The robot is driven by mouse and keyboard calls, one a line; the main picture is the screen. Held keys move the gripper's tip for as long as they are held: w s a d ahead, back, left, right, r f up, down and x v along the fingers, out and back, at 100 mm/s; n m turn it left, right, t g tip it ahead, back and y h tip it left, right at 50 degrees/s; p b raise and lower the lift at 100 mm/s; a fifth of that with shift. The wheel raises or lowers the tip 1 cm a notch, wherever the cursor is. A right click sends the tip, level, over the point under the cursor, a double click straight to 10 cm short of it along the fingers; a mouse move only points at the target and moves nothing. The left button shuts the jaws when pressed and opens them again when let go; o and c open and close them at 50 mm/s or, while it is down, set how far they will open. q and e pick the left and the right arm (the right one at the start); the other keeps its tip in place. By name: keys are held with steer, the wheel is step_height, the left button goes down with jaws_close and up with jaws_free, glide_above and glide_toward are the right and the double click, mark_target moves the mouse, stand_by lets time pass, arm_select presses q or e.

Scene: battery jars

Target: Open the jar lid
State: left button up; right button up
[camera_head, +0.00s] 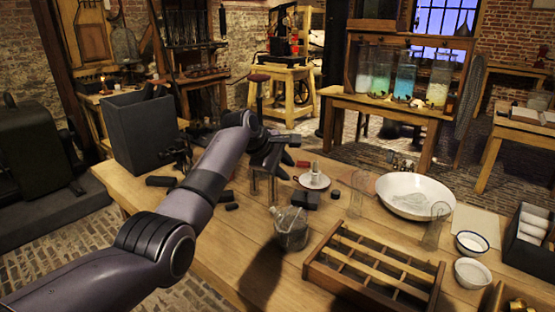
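A clear glass jar (291,232) stands on the wooden workbench in the middle of the head view. Its top is hard to make out, and I cannot tell a separate lid clearly. My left gripper (264,192) hangs above the bench behind and slightly left of the jar, pointing down. Its two fingers are apart with nothing visible between them, and it does not appear to touch the jar. My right gripper is not in view.
A wooden compartment rack (320,264) stands right of the jar. A white bowl (402,193), glass cylinders (435,228), a white saucer (324,183) and small dark blocks (307,200) share the bench. A dark box (143,130) stands at the left end.

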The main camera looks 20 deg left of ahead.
arm_select(q)
steer(key=shift+v, duration=1.75)
